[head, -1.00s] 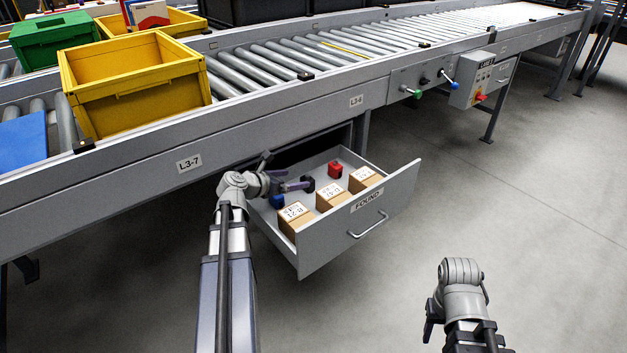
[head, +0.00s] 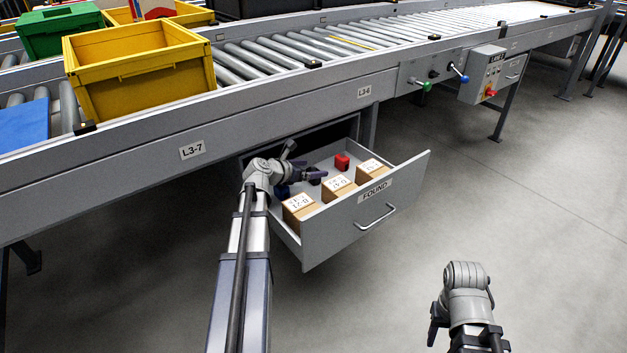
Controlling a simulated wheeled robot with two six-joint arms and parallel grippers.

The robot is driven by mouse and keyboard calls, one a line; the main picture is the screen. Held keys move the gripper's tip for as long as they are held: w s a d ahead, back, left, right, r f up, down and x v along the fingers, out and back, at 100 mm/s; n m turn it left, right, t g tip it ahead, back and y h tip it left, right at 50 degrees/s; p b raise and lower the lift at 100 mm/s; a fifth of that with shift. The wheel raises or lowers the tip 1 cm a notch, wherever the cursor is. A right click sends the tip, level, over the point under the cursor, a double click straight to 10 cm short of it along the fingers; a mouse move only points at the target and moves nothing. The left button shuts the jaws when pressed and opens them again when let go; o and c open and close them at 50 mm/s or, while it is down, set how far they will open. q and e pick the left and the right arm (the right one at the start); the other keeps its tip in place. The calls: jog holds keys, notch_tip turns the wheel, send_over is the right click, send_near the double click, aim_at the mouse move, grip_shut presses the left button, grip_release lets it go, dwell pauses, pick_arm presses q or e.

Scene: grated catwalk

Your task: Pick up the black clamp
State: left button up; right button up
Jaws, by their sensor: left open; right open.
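The drawer (head: 345,235) labelled FOUND is pulled open under the conveyor. A small black object (head: 315,176), which looks like the black clamp, lies in it, left of a red object (head: 342,162) and behind the cartons. My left gripper (head: 298,162) is open over the left back part of the drawer. One of its fingers is close to the black object and partly covers it; I cannot tell whether they touch. My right gripper (head: 434,322) is low over the floor at the right, away from the drawer, with its fingers mostly hidden.
Several small cartons (head: 299,207) stand along the drawer front. A blue object (head: 283,190) sits beside my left gripper. The roller conveyor (head: 240,115) with a yellow bin (head: 140,85) is above. The floor at the right is clear.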

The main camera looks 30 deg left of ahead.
pick_arm(q)
jog(key=c, duration=1.5)
jog(key=shift+o, duration=0.2)
jog(key=shift+r, duration=0.1)
